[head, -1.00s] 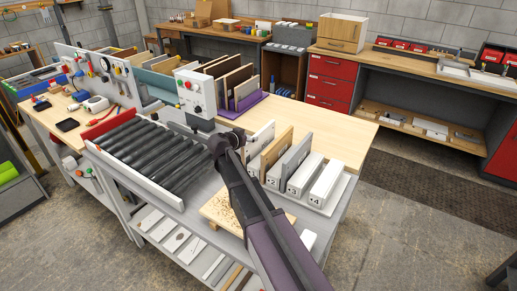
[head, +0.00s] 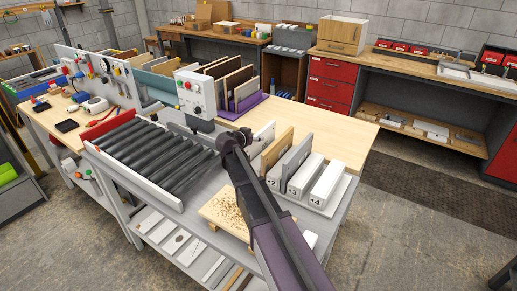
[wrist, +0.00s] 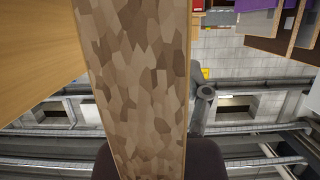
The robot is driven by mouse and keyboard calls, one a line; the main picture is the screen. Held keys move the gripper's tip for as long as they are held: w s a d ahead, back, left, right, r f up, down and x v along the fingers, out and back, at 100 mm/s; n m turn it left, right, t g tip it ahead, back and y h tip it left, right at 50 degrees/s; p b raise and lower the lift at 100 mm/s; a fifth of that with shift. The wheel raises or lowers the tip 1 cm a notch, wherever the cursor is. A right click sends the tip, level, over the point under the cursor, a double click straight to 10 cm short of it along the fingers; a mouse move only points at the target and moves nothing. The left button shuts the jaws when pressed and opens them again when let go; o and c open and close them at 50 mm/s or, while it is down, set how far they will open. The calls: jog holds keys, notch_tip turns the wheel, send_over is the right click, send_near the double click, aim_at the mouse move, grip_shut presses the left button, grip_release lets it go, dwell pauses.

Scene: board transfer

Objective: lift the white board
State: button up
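A white board (head: 266,134) stands upright in the rack in the head view, at the left end of the row, partly hidden behind my arm. In the head view my gripper is hidden by my arm. In the wrist view a broad speckled brown chipboard edge fills the middle, close to the camera; I take it for the board's edge. The dark fingers of my gripper (wrist: 158,162) show at the bottom, one on each side of this edge. Whether they touch it I cannot tell.
A tan board (head: 277,150) and a grey board (head: 297,154) stand close to the right, by white numbered blocks (head: 327,184). A roller conveyor (head: 155,155) lies to the left, with a control box (head: 195,95) behind it. More boards stand in a purple rack (head: 250,103).

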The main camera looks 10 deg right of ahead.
grip_shut()
jog(key=shift+r, duration=0.2)
notch_tip(320, 180, up, 10)
jog(key=p, duration=1)
jog(key=shift+f, duration=0.2)
jog(key=shift+r, duration=0.1)
dwell(0.5)
